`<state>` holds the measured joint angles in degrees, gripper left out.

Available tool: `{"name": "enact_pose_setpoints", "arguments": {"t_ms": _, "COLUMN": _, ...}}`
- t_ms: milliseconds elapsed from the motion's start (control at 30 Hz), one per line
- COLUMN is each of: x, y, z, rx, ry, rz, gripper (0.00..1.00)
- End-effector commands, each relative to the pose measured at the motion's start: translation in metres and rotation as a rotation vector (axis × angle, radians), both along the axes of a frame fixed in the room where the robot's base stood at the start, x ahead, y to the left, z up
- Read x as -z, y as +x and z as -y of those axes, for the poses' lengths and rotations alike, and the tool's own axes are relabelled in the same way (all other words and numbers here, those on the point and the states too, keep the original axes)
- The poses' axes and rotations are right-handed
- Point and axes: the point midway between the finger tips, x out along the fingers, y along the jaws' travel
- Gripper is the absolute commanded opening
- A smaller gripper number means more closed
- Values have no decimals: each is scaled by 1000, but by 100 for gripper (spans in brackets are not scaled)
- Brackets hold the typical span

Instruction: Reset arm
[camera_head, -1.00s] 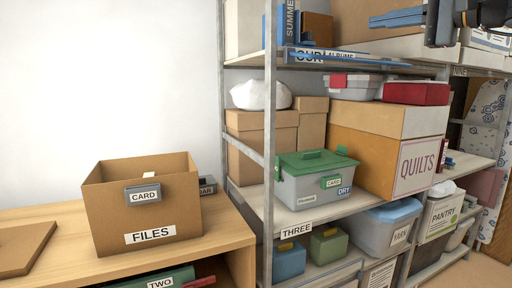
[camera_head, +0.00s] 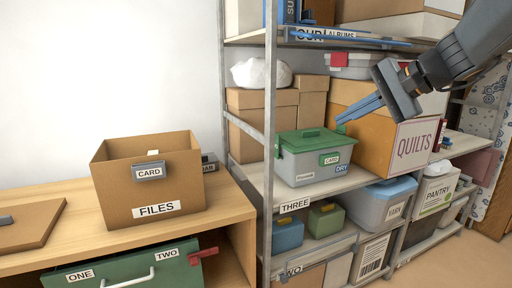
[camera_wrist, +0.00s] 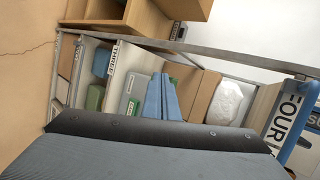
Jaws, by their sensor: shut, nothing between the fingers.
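My gripper (camera_head: 341,121) is shut and empty in the head view. It reaches in from the upper right, with its narrow blue fingers pointing left and down. The fingertips show near a grey box with a green lid (camera_head: 314,157) and in front of the brown quilts box (camera_head: 362,118); the gap is hard to judge. In the wrist view the closed fingers (camera_wrist: 160,98) appear in front of the shelf with the white label THREE.
A metal shelf rack with an upright post (camera_head: 269,150) stands close by. An open cardboard files box (camera_head: 150,190) sits on a wooden desk (camera_head: 225,203) at left. A green box (camera_head: 130,272) is below it. Open air lies before the white wall.

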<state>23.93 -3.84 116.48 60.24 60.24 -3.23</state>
Motion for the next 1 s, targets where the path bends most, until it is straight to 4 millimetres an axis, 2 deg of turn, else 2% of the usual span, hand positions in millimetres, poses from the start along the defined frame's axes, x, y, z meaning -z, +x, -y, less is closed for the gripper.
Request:
{"name": "enact_pose_setpoints", "arguments": {"t_ms": 33, "x": 32, "y": -14, "z": -12, "rx": -38, "ry": -57, "rz": -61, "gripper": 0}}
{"name": "enact_pose_setpoints", "arguments": {"t_ms": 167, "x": 110, "y": -56, "z": -28, "rx": -148, "ry": -236, "rz": -194, "gripper": 0}}
{"name": "enact_pose_setpoints", "arguments": {"t_ms": 200, "x": 133, "y": -72, "z": -32, "rx": -192, "ry": -298, "rz": -229, "gripper": 0}}
{"name": "enact_pose_setpoints", "arguments": {"t_ms": 300, "x": 186, "y": -117, "z": -38, "rx": -324, "ry": -463, "rz": -306, "gripper": 0}}
{"name": "enact_pose_setpoints", "arguments": {"t_ms": 433, "x": 239, "y": -172, "z": -36, "rx": -525, "ry": -677, "rz": -352, "gripper": 0}}
{"name": "enact_pose_setpoints", "arguments": {"t_ms": 500, "x": 256, "y": -194, "z": -34, "rx": -620, "ry": -762, "rz": -356, "gripper": 0}}
{"name": "enact_pose_setpoints", "arguments": {"t_ms": 633, "x": 275, "y": -219, "z": -31, "rx": -743, "ry": -864, "rz": -348, "gripper": 0}}
{"name": "enact_pose_setpoints", "arguments": {"t_ms": 767, "x": 281, "y": -227, "z": -29, "rx": -790, "ry": -901, "rz": -339, "gripper": 0}}
{"name": "enact_pose_setpoints", "arguments": {"t_ms": 1000, "x": 281, "y": -227, "z": -28, "rx": -793, "ry": -905, "rz": -338, "gripper": 0}}
